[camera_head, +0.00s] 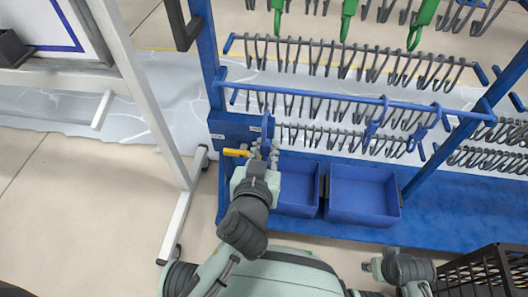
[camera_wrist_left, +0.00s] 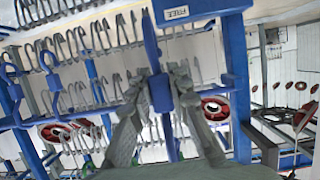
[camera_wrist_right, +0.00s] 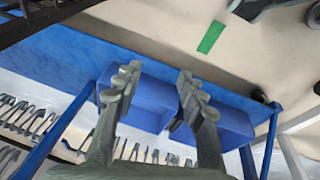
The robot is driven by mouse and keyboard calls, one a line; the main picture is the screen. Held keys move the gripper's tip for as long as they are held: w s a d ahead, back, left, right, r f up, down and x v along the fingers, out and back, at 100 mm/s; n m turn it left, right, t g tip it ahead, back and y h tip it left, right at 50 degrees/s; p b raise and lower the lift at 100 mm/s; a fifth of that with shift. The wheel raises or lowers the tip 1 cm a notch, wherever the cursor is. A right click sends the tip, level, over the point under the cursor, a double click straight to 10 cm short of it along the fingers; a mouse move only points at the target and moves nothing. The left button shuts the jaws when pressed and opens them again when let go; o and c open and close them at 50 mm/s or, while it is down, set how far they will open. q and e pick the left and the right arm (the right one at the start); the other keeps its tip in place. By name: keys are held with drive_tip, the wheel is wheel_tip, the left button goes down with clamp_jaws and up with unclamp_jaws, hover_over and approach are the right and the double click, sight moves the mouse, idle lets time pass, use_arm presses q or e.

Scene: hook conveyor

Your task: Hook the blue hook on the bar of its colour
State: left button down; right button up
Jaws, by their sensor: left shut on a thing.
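My left gripper (camera_head: 262,152) is shut on a blue hook (camera_head: 267,126), which stands upright in front of the rack's left end. The same hook shows between the fingers in the left wrist view (camera_wrist_left: 158,75). The blue bar (camera_head: 300,92) runs across the rack just above and behind the hook; whether they touch cannot be told. Two other blue hooks (camera_head: 376,118) (camera_head: 431,122) hang toward the bar's right end. My right gripper (camera_wrist_right: 155,80) is open and empty, low at the right of the head view.
Two blue bins (camera_head: 363,195) (camera_head: 298,190) stand on the rack's blue base, right of my left gripper. Many grey hooks line the rack. Green hooks (camera_head: 348,18) hang farther back. A yellow piece (camera_head: 235,153) lies left of my left gripper. A black crate (camera_head: 490,275) stands at the lower right.

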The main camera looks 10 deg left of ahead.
use_arm(q)
drive_tip(key=shift+w+r, duration=0.1)
drive_tip(key=shift+w, duration=0.7)
drive_tip(key=b+x, duration=0.2)
drive_tip(key=x, duration=1)
drive_tip(key=shift+w+r+b, duration=0.25)
drive_tip(key=shift+b, duration=0.05)
use_arm(e)
drive_tip(key=shift+w+d+r, duration=0.1)
drive_tip(key=shift+d+r, duration=0.1)
drive_tip(key=shift+r, duration=1.2)
drive_tip(key=shift+d+r, duration=0.2)
drive_tip(key=shift+r, duration=1.2)
use_arm(q)
drive_tip(key=c, duration=1.3)
unclamp_jaws()
drive_tip(key=shift+f, duration=0.1)
drive_tip(key=shift+c, duration=0.2)
